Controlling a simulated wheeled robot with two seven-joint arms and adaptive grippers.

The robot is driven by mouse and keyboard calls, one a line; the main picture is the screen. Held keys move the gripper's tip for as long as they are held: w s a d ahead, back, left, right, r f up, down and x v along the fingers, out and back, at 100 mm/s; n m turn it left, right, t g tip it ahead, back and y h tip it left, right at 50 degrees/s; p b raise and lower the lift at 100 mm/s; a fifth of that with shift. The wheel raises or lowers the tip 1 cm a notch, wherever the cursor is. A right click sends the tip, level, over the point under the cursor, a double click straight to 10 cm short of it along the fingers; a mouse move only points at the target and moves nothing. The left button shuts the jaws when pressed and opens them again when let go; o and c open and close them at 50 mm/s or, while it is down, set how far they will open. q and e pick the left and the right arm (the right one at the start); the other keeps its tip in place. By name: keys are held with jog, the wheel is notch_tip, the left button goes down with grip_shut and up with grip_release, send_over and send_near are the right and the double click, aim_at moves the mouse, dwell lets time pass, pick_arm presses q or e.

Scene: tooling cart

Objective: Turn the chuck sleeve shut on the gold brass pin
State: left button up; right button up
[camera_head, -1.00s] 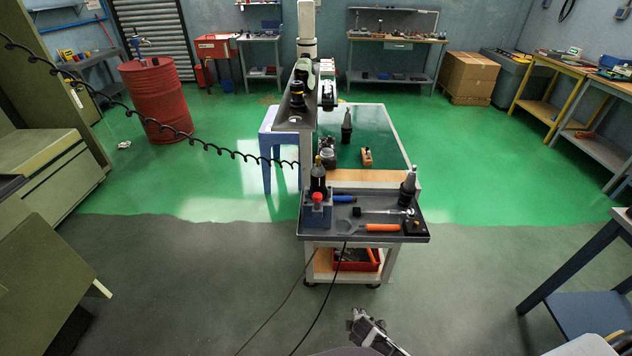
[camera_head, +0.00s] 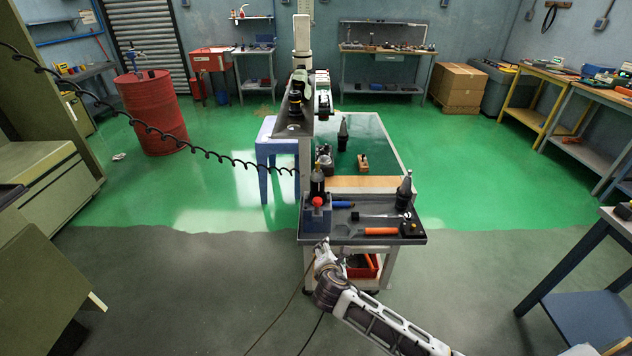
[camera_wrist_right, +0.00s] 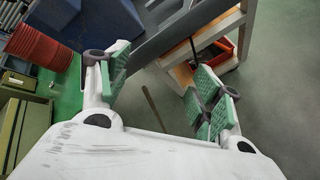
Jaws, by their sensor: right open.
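The dark upright chuck (camera_head: 317,184) stands at the left end of the cart's grey top tray, behind a blue block (camera_head: 316,217) with a red knob. My right gripper (camera_head: 322,248) is at the tray's front edge, just below the blue block, apart from the chuck. In the right wrist view its green-padded fingers (camera_wrist_right: 160,90) are spread with nothing between them, and the blue block (camera_wrist_right: 95,25) is beyond. My left gripper is out of view.
The tray (camera_head: 385,238) also holds a dark tapered holder (camera_head: 404,192), an orange-handled tool (camera_head: 381,231), a spanner and a blue-handled tool. A red bin (camera_head: 362,266) sits on the shelf below. A coiled cable hangs across the left.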

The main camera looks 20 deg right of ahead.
notch_tip(320, 180, up, 10)
jog(key=w+a+f+n+t, duration=0.1)
jog(key=w+n+t, duration=0.2)
jog(key=n, duration=0.2)
jog(key=n+t, duration=0.3)
jog(key=n, duration=0.3)
send_near(317, 184)
jog(key=s, duration=0.1)
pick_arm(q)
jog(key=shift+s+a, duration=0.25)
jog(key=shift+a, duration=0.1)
pick_arm(e)
jog(key=shift+s+a+h, duration=0.15)
jog(key=shift+a+h, duration=0.2)
jog(key=shift+h, duration=0.05)
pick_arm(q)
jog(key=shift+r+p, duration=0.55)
pick_arm(e)
jog(key=shift+x, duration=6.9)
jog(key=c, duration=1)
jog(key=shift+c, duration=0.2)
